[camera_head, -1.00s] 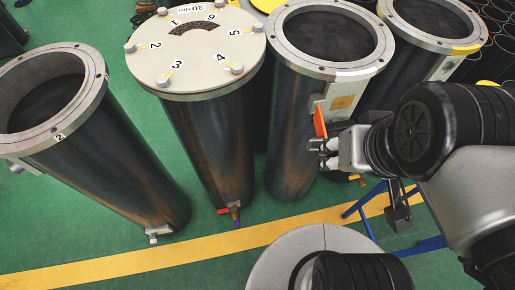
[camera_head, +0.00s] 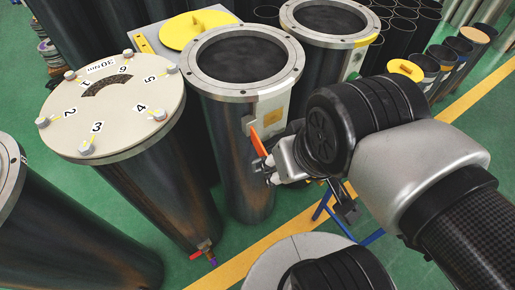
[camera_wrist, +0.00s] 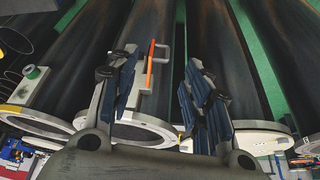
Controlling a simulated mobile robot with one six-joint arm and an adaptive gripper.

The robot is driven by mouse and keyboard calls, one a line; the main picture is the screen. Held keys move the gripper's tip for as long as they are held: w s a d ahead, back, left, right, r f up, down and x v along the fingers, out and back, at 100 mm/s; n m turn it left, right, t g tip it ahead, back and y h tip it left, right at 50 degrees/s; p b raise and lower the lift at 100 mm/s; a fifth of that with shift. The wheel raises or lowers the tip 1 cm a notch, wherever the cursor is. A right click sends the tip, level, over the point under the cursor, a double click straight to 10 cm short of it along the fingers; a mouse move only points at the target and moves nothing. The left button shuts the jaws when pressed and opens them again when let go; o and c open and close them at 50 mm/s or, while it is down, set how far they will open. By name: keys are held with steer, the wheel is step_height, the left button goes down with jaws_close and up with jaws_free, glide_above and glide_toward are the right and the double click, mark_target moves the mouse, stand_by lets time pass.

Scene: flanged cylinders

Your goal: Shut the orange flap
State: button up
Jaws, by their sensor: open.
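The orange flap (camera_head: 258,143) stands out from a pale bracket plate (camera_head: 268,110) on the upper side of an open dark cylinder (camera_head: 235,150). In the wrist view the flap (camera_wrist: 150,63) shows edge-on as a thin orange strip, beside a grey handle-like loop (camera_wrist: 163,52). My gripper (camera_head: 267,170) is just below and right of the flap in the head view. In the wrist view my gripper (camera_wrist: 158,66) is open, with the flap between its fingers in the picture, nearer the left finger. Contact cannot be told.
A cylinder with a numbered cream lid (camera_head: 115,105) stands left of the flap's cylinder. Another open flanged cylinder (camera_head: 330,20) stands behind right. A blue stand (camera_head: 322,208) is below my gripper. Green floor (camera_head: 235,240) with a yellow stripe lies in front.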

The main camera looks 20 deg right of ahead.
steer(key=shift+c, duration=0.6)
steer(key=shift+w+a+r+m, duration=0.1)
steer(key=shift+w+r+m, duration=0.1)
steer(key=shift+r+m, duration=0.1)
steer(key=shift+c, duration=0.7)
steer(key=w+m+p, duration=0.1)
steer(key=w+r+m+g+p, duration=0.1)
steer(key=w+m+p, duration=0.1)
steer(key=w+r+m+g+p, duration=0.1)
steer(key=w+m, duration=0.1)
steer(key=shift+a, duration=0.35)
steer(key=shift+c, duration=0.5)
steer(key=m+g+p, duration=0.3)
steer(key=m+p, duration=0.2)
steer(key=m, duration=0.4)
glide_above(254, 161)
step_height(254, 161, down, 3)
step_height(254, 161, down, 17)
steer(key=b, duration=0.5)
steer(key=shift+r, duration=0.15)
steer(key=shift+c, duration=0.4)
